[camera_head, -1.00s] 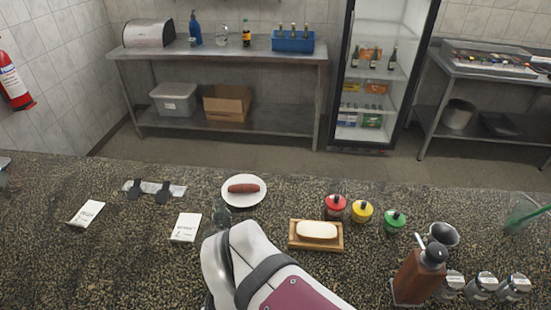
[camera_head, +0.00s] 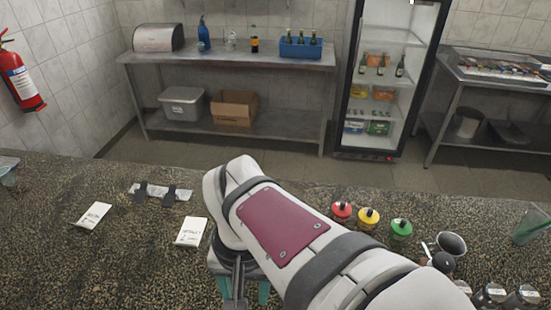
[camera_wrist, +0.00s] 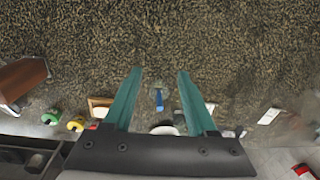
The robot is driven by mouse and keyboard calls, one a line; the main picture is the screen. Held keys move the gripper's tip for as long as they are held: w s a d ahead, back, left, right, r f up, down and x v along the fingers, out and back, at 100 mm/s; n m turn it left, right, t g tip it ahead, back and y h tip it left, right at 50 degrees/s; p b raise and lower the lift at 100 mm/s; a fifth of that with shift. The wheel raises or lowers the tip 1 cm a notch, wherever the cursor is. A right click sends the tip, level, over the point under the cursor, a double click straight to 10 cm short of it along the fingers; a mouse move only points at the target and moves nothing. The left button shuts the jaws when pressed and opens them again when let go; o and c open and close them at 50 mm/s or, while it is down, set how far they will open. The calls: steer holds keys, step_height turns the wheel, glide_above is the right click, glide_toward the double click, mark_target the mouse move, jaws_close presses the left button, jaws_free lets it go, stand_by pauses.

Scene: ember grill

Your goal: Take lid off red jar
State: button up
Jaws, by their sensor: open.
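The red jar (camera_head: 341,211) stands on the speckled counter, right of my arm, with its red, black-knobbed lid on. A yellow jar (camera_head: 368,217) and a green jar (camera_head: 400,229) stand in a row to its right. In the wrist view, a sliver of the red jar (camera_wrist: 92,127) shows beside my left finger, near the yellow jar (camera_wrist: 76,123) and green jar (camera_wrist: 50,117). My gripper (camera_wrist: 159,72) is open and empty, its teal fingers spread over the counter. In the head view my gripper (camera_head: 245,292) is low and well left of the red jar.
My arm hides the sausage plate and bread board in the head view. A wooden board edge (camera_wrist: 98,102) and a small blue item (camera_wrist: 159,100) show in the wrist view. Two paper cards (camera_head: 191,232) lie left. A metal cup (camera_head: 451,243) and several shakers stand right.

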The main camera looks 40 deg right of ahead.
steer(key=w+d+m+h, duration=0.2)
steer(key=w+d+m, duration=0.1)
steer(key=w+d, duration=0.55)
steer(key=m+h, duration=0.3)
steer(key=m, duration=0.3)
glide_above(343, 203)
steer(key=a, duration=0.6)
step_height(343, 203, down, 6)
steer(key=x, duration=1.3)
steer(key=shift+s+d+f, duration=0.2)
steer(key=shift+s+f, duration=0.05)
steer(key=shift+f, duration=0.1)
jaws_close()
